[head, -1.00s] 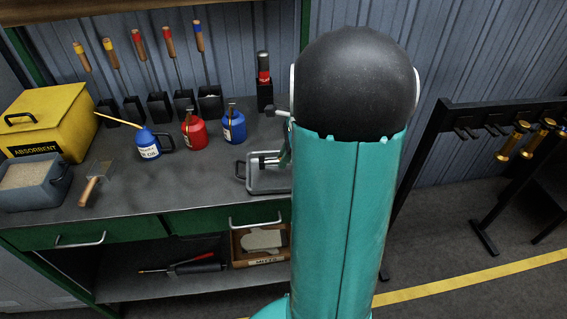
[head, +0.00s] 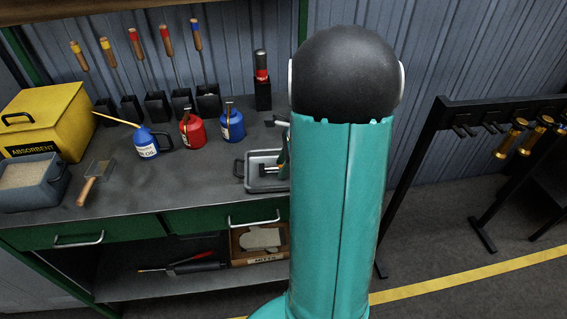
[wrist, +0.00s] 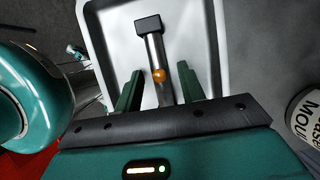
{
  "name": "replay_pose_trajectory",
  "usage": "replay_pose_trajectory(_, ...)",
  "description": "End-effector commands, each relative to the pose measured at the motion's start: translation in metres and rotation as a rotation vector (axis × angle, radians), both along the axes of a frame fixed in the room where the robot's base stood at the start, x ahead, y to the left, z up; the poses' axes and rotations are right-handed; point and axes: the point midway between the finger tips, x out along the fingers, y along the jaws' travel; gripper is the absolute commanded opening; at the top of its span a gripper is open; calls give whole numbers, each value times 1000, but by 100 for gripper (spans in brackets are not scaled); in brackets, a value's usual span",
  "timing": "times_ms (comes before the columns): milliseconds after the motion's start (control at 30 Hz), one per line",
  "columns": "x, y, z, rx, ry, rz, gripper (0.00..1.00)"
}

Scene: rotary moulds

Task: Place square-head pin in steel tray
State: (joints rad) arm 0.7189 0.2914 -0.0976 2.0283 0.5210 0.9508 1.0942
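The steel tray (wrist: 97,35) is pale inside with a raised rim; in the head view the tray (head: 249,187) sits at the worktop's right end, partly hidden by my arm. The pin shows there as a small dark-ended piece inside it. My gripper (wrist: 160,68) has its green fingers apart on either side of the pin, with gaps visible between them and the shank.
Blue (head: 147,146) and red (head: 192,133) oil cans and another blue can (head: 232,126) stand left of the tray. The worktop between is clear.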

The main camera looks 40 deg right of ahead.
Motion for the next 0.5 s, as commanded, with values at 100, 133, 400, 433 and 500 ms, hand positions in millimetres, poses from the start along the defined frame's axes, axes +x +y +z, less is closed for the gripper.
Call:
replay_pose_trajectory(100,0,0,1,0,0,0,39)
replay_pose_trajectory(133,0,0,2,-1,-1,0,39)
replay_pose_trajectory(400,-8,-12,37,-4,-3,-1,39)
replay_pose_trajectory(433,-9,-14,44,-5,-4,0,39)
replay_pose_trajectory(500,-14,-18,58,-4,-3,-1,39)
